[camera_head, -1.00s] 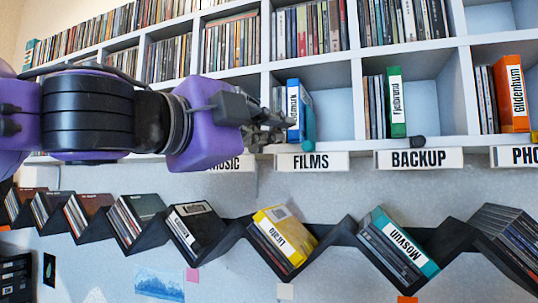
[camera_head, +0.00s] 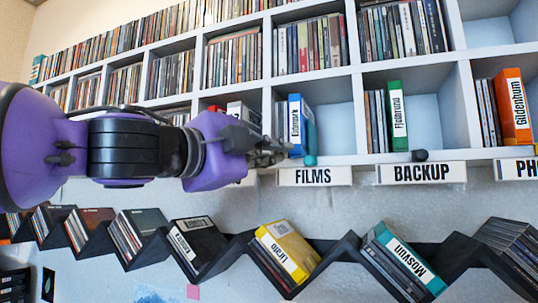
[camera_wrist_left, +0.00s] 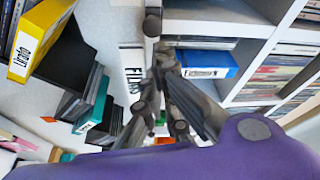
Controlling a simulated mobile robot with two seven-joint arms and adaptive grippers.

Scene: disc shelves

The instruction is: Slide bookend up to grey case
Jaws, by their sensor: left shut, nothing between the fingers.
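My left gripper (camera_head: 284,152) is shut and empty, held in front of the lower shelf row near the FILMS bay's front edge. Its dark fingers also show in the left wrist view (camera_wrist_left: 168,75). A grey-white case (camera_head: 243,114) stands in the bay to the left, partly hidden behind my gripper. A teal bookend (camera_head: 310,160) stands right of the blue case (camera_head: 296,125), its knob just right of my fingertips; I cannot tell if they touch. A dark bookend knob (camera_head: 419,155) sits at the BACKUP bay's front. Another bookend beside the grey case may be hidden. My right gripper is not in view.
A green case (camera_head: 397,115) and an orange case (camera_head: 513,105) stand in bays to the right. The FILMS label (camera_head: 314,176) hangs below the shelf edge. A black zigzag rack (camera_head: 340,255) of discs runs below. The right part of the FILMS bay is free.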

